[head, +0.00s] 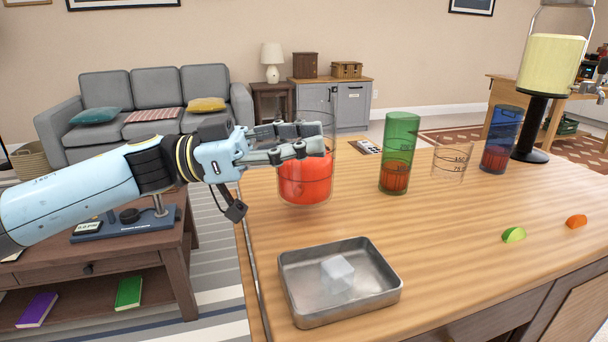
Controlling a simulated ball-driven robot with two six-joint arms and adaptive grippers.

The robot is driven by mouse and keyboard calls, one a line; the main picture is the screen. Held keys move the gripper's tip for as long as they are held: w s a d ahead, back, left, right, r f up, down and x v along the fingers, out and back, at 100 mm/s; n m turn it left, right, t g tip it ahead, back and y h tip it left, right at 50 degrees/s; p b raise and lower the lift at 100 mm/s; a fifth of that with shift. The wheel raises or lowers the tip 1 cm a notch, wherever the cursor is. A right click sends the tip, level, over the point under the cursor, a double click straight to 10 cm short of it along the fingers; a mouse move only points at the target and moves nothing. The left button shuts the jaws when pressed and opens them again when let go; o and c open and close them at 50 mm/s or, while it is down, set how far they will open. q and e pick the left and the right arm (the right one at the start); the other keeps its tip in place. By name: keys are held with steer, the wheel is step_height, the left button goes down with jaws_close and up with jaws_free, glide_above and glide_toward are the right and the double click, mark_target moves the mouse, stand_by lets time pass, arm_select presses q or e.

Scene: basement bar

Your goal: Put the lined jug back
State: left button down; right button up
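A tall clear jug (306,179) with red liquid in its lower part is at the left end of the wooden counter. A smaller clear vessel (452,162) with dark printed marks stands farther right and looks empty. My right gripper is out of view.
A green glass (400,145) and a blue glass (502,135), both with red liquid, stand on the counter (440,240). A metal tray (372,297) holds an ice cube (337,274). A lime wedge (514,234), an orange piece (577,221) and a yellow drink dispenser (551,65) are right.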

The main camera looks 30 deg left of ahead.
arm_select(q)
step_height(320, 180, down, 3)
steer(key=shift+f+b, duration=0.1)
steer(key=shift+b, duration=0.3)
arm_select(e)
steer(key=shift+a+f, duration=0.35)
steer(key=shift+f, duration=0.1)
arm_select(q)
steer(key=shift+f, duration=0.1)
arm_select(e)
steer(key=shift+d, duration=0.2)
arm_select(q)
steer(key=c, duration=1.5)
jaws_free()
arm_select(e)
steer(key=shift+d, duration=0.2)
